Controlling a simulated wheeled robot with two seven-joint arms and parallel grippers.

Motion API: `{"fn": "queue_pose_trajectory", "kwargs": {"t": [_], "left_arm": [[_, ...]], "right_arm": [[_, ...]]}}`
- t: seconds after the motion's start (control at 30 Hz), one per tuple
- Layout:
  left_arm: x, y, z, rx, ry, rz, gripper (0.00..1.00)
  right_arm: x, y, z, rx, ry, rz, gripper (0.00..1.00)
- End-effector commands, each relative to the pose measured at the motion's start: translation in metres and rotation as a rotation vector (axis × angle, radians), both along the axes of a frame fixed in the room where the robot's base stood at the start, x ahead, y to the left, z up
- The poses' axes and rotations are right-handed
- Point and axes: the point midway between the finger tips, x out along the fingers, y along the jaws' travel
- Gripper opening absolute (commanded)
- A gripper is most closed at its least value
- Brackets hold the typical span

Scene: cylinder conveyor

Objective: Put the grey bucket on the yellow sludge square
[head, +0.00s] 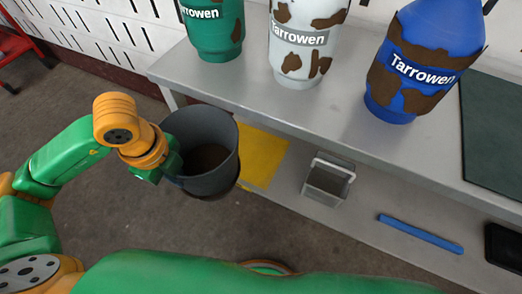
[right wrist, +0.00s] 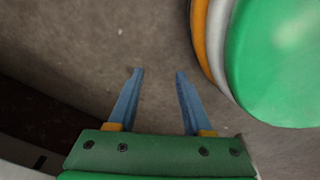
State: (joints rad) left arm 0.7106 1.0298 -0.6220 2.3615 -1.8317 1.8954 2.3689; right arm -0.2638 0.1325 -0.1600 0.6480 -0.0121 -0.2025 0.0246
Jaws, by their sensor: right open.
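The grey bucket (head: 222,178) hangs in the head view, tilted with its open mouth toward me and dark brown inside. My left gripper (head: 172,163) is at its left wall and holds it above the floor and shelf edge; the fingertips are mostly hidden. The yellow sludge square (head: 265,153) lies on the lower shelf behind and right of the bucket, which covers part of its left side in this view. My right gripper (right wrist: 160,74) shows in the right wrist view, open and empty over bare floor.
A small grey handled container (head: 325,184) stands right of the yellow square on the lower shelf (head: 375,210). A blue bar (head: 420,233) lies farther right. Green (head: 215,30), white (head: 298,55) and blue (head: 405,85) Tarrowen bottles stand on the upper bench (head: 235,75), overhanging the shelf.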

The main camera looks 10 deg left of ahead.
Motion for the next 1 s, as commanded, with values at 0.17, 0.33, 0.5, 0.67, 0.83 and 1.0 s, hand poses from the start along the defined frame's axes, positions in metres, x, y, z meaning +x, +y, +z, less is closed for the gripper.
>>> {"fn": "queue_pose_trajectory", "kwargs": {"t": [0.17, 0.33, 0.5, 0.67, 0.83, 1.0], "left_arm": [[0.04, -0.039, -0.026, -0.005, 0.001, -0.006, 0.0], [0.075, -0.069, -0.066, 0.002, 0.003, -0.004, 0.0], [0.092, -0.083, -0.088, 0.001, -0.001, -0.002, 0.0], [0.098, -0.089, -0.115, 0.002, 0.002, -0.002, 0.0], [0.098, -0.088, -0.128, 0.002, -0.002, -0.003, 0.0], [0.098, -0.088, -0.127, 0.001, -0.001, -0.003, 0.0]], "right_arm": [[0.005, 0.005, -0.006, 0.006, 0.001, 0.001, 0.5], [0.02, 0.017, -0.014, 0.021, -0.008, 0.002, 0.5], [0.029, 0.024, -0.014, 0.029, -0.007, 0.002, 0.5], [0.036, 0.03, -0.018, 0.037, -0.008, 0.003, 0.5], [0.041, 0.034, -0.015, 0.042, -0.007, 0.003, 0.5], [0.041, 0.034, -0.014, 0.041, -0.006, 0.002, 0.5]]}}
